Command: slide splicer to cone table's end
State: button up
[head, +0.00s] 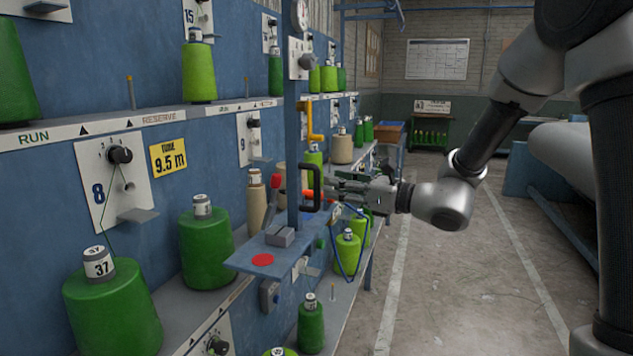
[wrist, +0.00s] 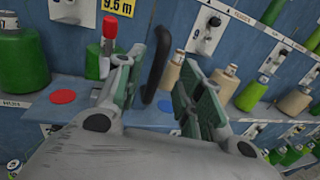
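What looks like the splicer is a blue upright post (head: 293,130) with a black D-shaped handle (head: 312,203) and a red-tipped lever (head: 275,182). It stands at a blue ledge (head: 245,258) bearing a red disc (head: 262,260); I cannot tell exactly which part is the cone table. My gripper (head: 330,190) is at the handle from the right. In the wrist view the black handle (wrist: 156,65) stands between the spread fingers of my gripper (wrist: 160,75), with gaps showing beside it. The red lever (wrist: 109,35) is behind the left finger.
Green cones (head: 112,310) and tan cones stand on the shelf along the blue machine wall. A yellow bent handle (head: 312,125) juts out beyond the post. The aisle floor (head: 460,270) on the right is clear.

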aim_at(316, 204)
jog(key=x, duration=0.6)
jog(key=shift+a, duration=0.1)
grip_shut()
